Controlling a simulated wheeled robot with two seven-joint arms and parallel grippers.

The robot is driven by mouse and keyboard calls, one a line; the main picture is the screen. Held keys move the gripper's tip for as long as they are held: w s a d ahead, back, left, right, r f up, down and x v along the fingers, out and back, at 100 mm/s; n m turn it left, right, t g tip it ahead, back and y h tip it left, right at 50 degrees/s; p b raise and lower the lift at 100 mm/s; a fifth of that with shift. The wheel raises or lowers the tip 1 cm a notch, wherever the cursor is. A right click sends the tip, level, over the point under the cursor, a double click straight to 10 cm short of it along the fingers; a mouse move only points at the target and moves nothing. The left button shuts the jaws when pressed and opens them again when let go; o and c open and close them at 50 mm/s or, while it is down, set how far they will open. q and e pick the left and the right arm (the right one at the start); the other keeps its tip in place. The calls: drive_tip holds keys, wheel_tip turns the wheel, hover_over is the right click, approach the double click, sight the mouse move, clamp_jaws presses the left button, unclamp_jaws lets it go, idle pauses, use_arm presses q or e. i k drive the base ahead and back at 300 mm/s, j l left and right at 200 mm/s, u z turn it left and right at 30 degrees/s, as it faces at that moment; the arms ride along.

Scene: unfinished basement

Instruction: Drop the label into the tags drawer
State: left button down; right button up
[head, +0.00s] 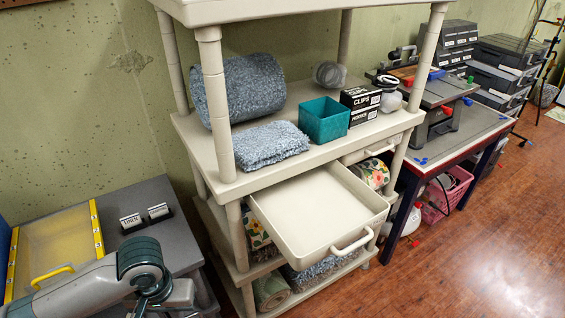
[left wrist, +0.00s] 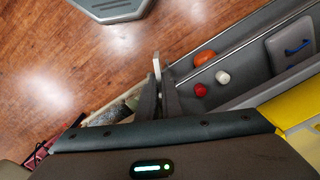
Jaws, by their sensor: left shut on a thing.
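My left gripper (left wrist: 158,84) is shut on a small white label (left wrist: 157,68), seen edge-on at the fingertips in the left wrist view. In the head view my left arm comes in at the lower left over the grey table, and its fingertips and the label are not visible there. An open cream drawer (head: 318,207) is pulled out from the shelf unit, to the right of my left arm. Its inside looks empty, and no writing on it is readable. My right gripper is in neither view.
The cream shelf unit (head: 225,178) carries towels, a teal bin (head: 323,122) and black boxes (head: 360,97). A shut drawer (head: 370,150) is above right of the open one. Wooden floor (head: 480,230) is clear at right.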

sight(310, 211)
drive_tip(key=k+l, duration=0.1)
drive_tip(key=l, duration=0.45)
drive_tip(key=k+l+z, duration=0.15)
drive_tip(key=l, duration=0.95)
